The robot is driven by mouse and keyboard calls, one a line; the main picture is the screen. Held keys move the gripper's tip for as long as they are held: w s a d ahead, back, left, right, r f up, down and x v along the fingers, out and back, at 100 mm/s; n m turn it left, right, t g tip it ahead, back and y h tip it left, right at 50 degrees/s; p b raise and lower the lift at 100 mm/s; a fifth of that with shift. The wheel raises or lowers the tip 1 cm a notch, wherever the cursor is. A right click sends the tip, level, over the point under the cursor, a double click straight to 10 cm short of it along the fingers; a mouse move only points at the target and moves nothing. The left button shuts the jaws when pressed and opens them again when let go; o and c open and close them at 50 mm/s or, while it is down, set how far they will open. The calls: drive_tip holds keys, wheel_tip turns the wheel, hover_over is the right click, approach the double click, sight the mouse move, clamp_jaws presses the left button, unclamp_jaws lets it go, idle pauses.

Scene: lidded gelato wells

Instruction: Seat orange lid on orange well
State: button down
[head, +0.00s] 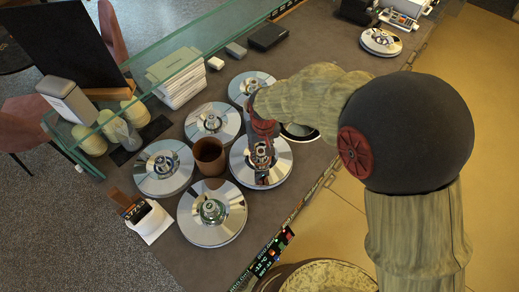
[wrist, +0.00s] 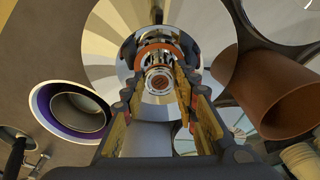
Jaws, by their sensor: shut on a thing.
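My gripper (head: 262,148) points down and is shut on the knob of a shiny silver lid (head: 243,172), right of the brown cup. In the wrist view my gripper's fingers (wrist: 158,88) stand on both sides of the knob, and an orange ring (wrist: 152,48) shows around its base, so I take it for the orange lid. The lid looks about level. My gripper and arm cover part of it. I cannot tell whether it rests in a well or hangs just above one, and the orange well's opening is not clearly visible.
A brown cup (head: 210,157) stands close left of the held lid. Other silver lids (head: 228,226) surround it. A dark round opening with a pale rim (head: 299,133) lies behind my arm. A glass shelf (head: 190,45) edges the counter's far side.

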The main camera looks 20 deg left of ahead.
sight(262, 154)
drive_tip(key=shift+f, duration=0.15)
drive_tip(key=shift+f+b, duration=0.35)
drive_tip(key=shift+f, duration=0.15)
drive_tip(key=c, duration=1.7)
unclamp_jaws()
drive_tip(key=shift+o, duration=0.8)
drive_tip(key=o, duration=0.4)
wheel_tip(262, 154, up, 12)
drive_tip(key=p, duration=0.7)
drive_tip(key=shift+s+d, duration=0.35)
drive_tip(key=shift+s, duration=0.1)
